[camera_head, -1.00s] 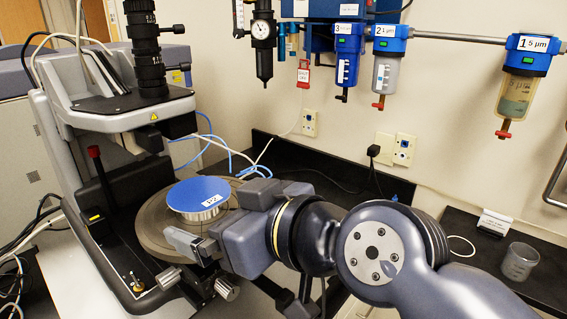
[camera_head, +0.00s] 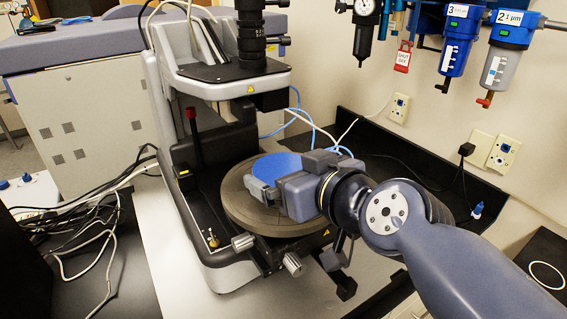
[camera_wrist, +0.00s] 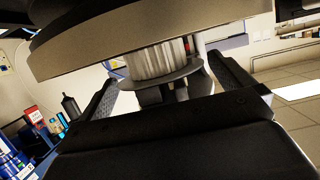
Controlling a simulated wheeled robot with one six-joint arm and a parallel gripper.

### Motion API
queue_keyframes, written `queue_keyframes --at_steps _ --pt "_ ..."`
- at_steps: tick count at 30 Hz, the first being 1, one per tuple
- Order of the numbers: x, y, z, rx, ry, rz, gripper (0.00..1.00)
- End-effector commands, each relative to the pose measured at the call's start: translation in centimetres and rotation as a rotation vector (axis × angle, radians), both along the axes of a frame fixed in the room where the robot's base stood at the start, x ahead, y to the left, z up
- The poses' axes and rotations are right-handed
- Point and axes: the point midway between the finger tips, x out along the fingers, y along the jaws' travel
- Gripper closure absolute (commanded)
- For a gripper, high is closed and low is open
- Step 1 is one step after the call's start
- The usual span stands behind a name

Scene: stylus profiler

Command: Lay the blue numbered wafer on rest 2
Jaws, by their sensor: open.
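The blue wafer (camera_head: 272,167) lies flat on the round stage assembly (camera_head: 238,212) of the profiler, its right and near side hidden by my gripper (camera_head: 262,188). Its label is hidden now. My gripper reaches in from the right, close against the wafer's near edge. In the wrist view, which looks upside down, the two fingers of my gripper (camera_wrist: 165,90) stand apart, with a thin grey disc (camera_wrist: 160,77) and a ribbed silver cylinder (camera_wrist: 152,58) between and beyond them. I cannot tell whether they touch it. Rest 2 cannot be made out.
The profiler's head (camera_head: 235,85) overhangs the back of the stage. Knobs (camera_head: 292,264) stick out at its front. Blue filter housings (camera_head: 456,40) hang on the wall at right. Loose cables (camera_head: 100,225) lie at left.

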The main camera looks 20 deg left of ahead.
Motion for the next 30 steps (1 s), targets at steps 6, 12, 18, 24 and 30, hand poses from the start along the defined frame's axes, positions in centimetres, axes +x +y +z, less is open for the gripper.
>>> queue_keyframes --at_steps 6,12,18,24,30 --pt "1.3 1.6 -0.6 0.000 0.001 -0.001 0.00" --pt "1.5 1.8 -0.7 0.000 -0.002 -0.002 0.00" --pt "1.5 1.8 -0.7 0.000 -0.002 -0.002 0.07" --pt "1.5 1.8 -0.7 -0.001 -0.001 -0.002 0.24" --pt "1.5 1.7 -0.7 0.000 -0.002 -0.002 0.32"
